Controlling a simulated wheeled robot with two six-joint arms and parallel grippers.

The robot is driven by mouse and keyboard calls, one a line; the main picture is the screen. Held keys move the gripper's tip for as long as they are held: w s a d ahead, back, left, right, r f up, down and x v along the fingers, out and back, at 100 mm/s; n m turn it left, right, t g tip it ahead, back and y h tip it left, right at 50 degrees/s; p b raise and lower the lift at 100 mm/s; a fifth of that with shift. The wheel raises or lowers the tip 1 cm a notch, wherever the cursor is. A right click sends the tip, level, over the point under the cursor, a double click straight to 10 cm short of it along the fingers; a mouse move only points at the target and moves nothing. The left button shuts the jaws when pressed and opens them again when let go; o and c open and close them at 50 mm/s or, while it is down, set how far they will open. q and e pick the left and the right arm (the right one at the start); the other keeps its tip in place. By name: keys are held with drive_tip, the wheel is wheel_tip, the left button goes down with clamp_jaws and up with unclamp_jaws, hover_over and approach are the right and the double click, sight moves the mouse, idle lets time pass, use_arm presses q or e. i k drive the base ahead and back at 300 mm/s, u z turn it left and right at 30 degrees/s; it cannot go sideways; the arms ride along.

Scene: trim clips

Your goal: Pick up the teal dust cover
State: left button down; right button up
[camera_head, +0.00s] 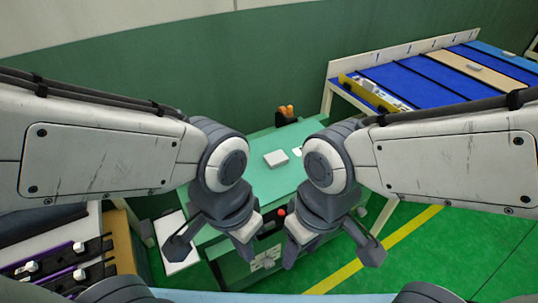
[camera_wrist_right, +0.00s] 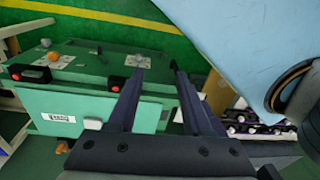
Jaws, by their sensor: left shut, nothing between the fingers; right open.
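I cannot single out a teal dust cover with certainty. A teal-green bench (camera_head: 245,176) stands in front of me in the head view. The right wrist view shows a flat teal panel (camera_wrist_right: 88,104) at its front, with a white label. My left gripper (camera_head: 245,249) is shut and empty in front of the bench. My right gripper (camera_head: 290,253) is close beside it on the right. In the right wrist view the right gripper (camera_wrist_right: 157,76) is open, with nothing between its two dark fingers.
A pale box (camera_head: 276,158) lies on the bench top. A dark holder with orange items (camera_head: 287,115) is at its back. A red button (camera_head: 281,212) shows between my grippers. A blue-topped table (camera_head: 440,80) is at the right. Dark clip racks (camera_head: 60,262) are at the left.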

sight(275, 170)
drive_tip(key=i, duration=0.35)
drive_tip(key=z, duration=0.05)
drive_tip(key=k, duration=0.5)
drive_tip(key=z, duration=0.15)
drive_tip(key=i, duration=0.5)
drive_tip(key=z, duration=1.75)
drive_tip(key=i, duration=1.35)
drive_tip(key=u, duration=0.1)
